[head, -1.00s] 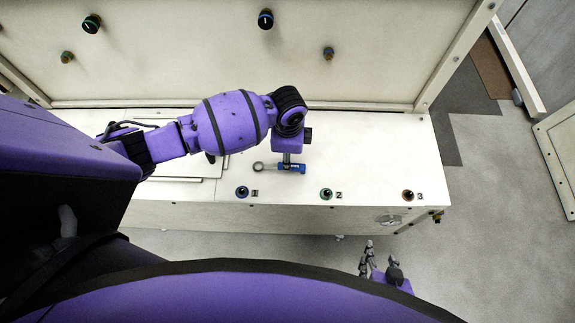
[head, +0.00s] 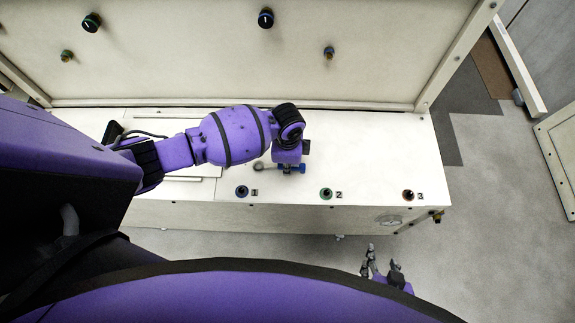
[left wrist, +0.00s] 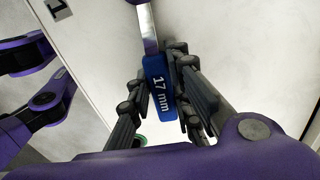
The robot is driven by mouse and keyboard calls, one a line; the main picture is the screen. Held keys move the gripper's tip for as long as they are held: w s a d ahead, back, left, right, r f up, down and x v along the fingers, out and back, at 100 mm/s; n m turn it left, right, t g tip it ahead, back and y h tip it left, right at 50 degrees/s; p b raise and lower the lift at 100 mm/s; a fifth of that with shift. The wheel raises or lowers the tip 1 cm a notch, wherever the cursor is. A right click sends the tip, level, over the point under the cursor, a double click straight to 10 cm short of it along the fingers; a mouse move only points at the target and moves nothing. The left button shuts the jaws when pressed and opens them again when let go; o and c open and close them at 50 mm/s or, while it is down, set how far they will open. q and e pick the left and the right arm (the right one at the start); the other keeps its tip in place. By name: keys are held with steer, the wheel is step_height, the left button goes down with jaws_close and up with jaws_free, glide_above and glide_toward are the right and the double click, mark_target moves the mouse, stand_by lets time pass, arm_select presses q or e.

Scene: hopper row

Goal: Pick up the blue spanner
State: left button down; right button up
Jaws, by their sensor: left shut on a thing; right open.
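The blue spanner (head: 300,168) lies level with the white bench top, its grey ring end pointing left in the head view. In the left wrist view its blue handle (left wrist: 156,78), marked "17 mm", sits between the dark fingers, with the metal shank running up out of the frame. My left gripper (head: 288,168) is shut on the handle from above and hides its middle in the head view. The fingers also show in the left wrist view (left wrist: 160,105). I cannot tell whether the spanner touches the bench. My right gripper (head: 379,259) is open and empty, in front of the bench.
The white bench (head: 375,160) has knobs numbered 1 (head: 242,191), 2 (head: 326,193) and 3 (head: 408,194) along its front edge. A pale panel with more knobs rises behind it. The bench top right of the spanner is clear.

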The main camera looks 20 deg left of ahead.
arm_select(q)
steer(key=shift+r, duration=0.1)
arm_select(e)
steer(key=shift+w+a+r, duration=0.1)
steer(key=shift+w+a, duration=0.05)
steer(key=shift+w, duration=0.05)
arm_select(q)
steer(key=shift+r, duration=0.25)
step_height(320, 180, up, 2)
steer(key=shift+w+r, duration=0.1)
steer(key=shift+w, duration=0.05)
steer(key=s+a+r+p, duration=0.1)
steer(key=s+a+r, duration=0.8)
steer(key=s+r, duration=0.1)
steer(key=shift+s, duration=0.4)
steer(key=c, duration=2.2)
jaws_free()
steer(key=shift+a+r, duration=0.1)
jaws_close()
arm_select(e)
steer(key=shift+w+a+r, duration=0.15)
steer(key=shift+w+r, duration=0.35)
steer(key=shift+r, duration=0.1)
